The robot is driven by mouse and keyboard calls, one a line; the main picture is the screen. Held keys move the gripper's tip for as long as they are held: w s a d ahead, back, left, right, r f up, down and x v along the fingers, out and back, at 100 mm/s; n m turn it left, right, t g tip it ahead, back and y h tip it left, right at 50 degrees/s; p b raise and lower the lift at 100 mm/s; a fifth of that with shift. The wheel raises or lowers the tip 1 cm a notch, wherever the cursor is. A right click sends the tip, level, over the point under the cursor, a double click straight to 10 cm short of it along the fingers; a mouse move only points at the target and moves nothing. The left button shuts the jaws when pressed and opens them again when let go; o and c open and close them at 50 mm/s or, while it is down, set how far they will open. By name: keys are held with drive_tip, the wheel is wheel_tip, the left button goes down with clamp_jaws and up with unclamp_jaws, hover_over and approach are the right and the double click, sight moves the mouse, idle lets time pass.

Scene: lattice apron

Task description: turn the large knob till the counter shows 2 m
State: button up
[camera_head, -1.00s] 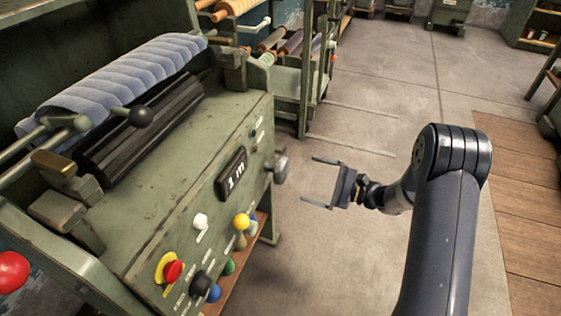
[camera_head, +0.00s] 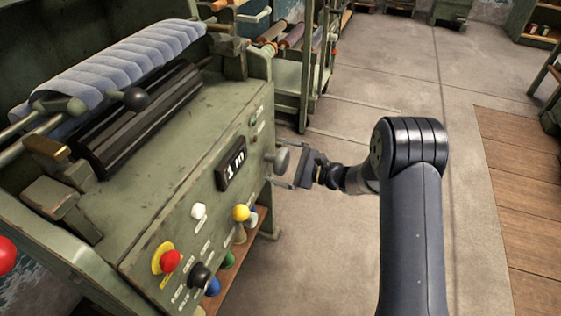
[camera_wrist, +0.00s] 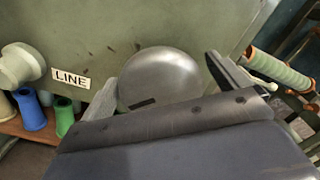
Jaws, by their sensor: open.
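The large grey metal knob (camera_head: 279,161) sticks out of the right end of the green machine's sloping front panel. It also shows in the wrist view (camera_wrist: 160,76), with a dark slot low on its face. The counter (camera_head: 231,164) is a black window to its left and reads 1 m. My gripper (camera_head: 274,172) is open at the knob. In the wrist view its fingers (camera_wrist: 160,88) stand on either side of the knob, the left one close to the rim, the right one with a gap. I cannot tell whether either finger touches it.
A LINE label (camera_wrist: 71,79) shows near the knob. The concrete floor (camera_head: 400,75) at right is open.

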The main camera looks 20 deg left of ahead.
drive_tip(key=c, duration=1)
drive_tip(key=shift+m, duration=0.4)
drive_tip(key=m+p, duration=0.2)
drive_tip(key=shift+r+m, duration=0.1)
drive_tip(key=shift+m, duration=0.3)
drive_tip(key=m+p, duration=0.1)
drive_tip(key=m, duration=0.2)
drive_tip(key=shift+m+p, duration=0.3)
drive_tip(key=shift+p, duration=0.1)
drive_tip(key=m+p, duration=0.2)
drive_tip(key=m, duration=0.2)
drive_tip(key=shift+w, duration=0.1)
drive_tip(key=shift+m+p, duration=0.6)
drive_tip(key=shift+m, duration=1.1)
